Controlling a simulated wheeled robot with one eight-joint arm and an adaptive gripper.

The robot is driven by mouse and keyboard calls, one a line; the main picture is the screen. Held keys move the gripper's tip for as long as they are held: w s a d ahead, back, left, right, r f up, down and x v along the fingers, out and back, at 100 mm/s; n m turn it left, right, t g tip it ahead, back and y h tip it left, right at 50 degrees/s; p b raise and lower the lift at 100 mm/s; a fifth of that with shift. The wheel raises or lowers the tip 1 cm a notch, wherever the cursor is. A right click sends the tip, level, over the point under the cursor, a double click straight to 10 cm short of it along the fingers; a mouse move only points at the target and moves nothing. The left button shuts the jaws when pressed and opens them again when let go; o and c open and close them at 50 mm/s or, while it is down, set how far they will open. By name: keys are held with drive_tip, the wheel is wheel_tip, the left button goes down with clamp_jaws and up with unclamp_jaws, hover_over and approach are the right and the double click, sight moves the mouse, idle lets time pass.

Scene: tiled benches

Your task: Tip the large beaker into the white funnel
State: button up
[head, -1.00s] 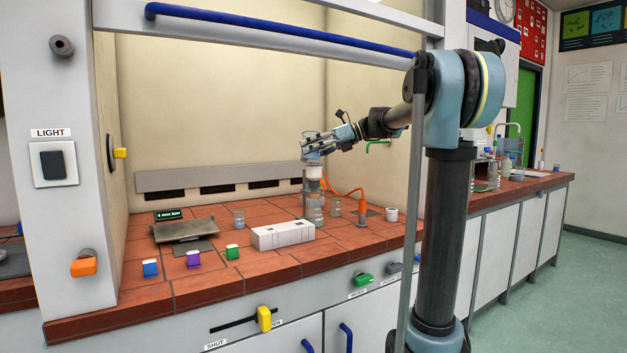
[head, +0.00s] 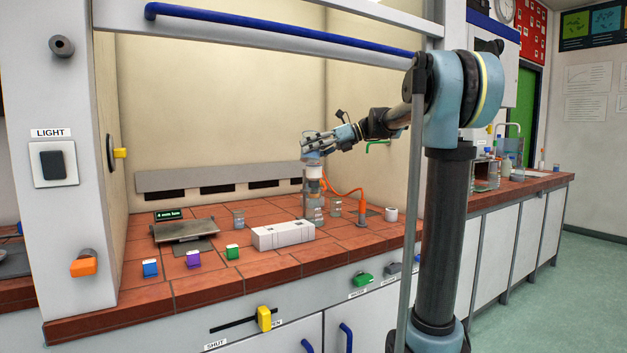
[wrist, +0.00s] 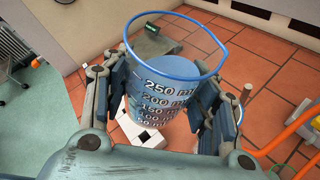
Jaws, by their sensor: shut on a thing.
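My gripper (wrist: 168,85) is shut on the large beaker (wrist: 160,100), with one finger on each side of its wall. The beaker has a blue rim and marks including 250 and 200 ml, with grey-blue contents below the rim. In the head view my gripper (head: 316,146) and the small-looking beaker (head: 312,157) are just above the white funnel (head: 314,172). The funnel sits upright over clear glassware (head: 314,208) on the tiled bench. I cannot tell the beaker's exact tilt or whether anything flows. The funnel cannot be made out in the wrist view.
A white block (head: 283,235) lies in front. A small beaker (head: 239,218) and another glass (head: 336,207) stand near the funnel, with an orange-hosed burner (head: 361,208) to the right. Several coloured-label jars line the front left, before a balance (head: 183,230).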

drive_tip(key=shift+s+m+g+y, duration=0.3)
drive_tip(key=shift+m+g, duration=0.4)
drive_tip(key=shift+m, duration=0.3)
idle(2.5)
drive_tip(key=shift+s+m+g, duration=0.1)
drive_tip(key=shift+m+g, duration=0.3)
drive_tip(key=shift+m, duration=0.4)
idle(3.7)
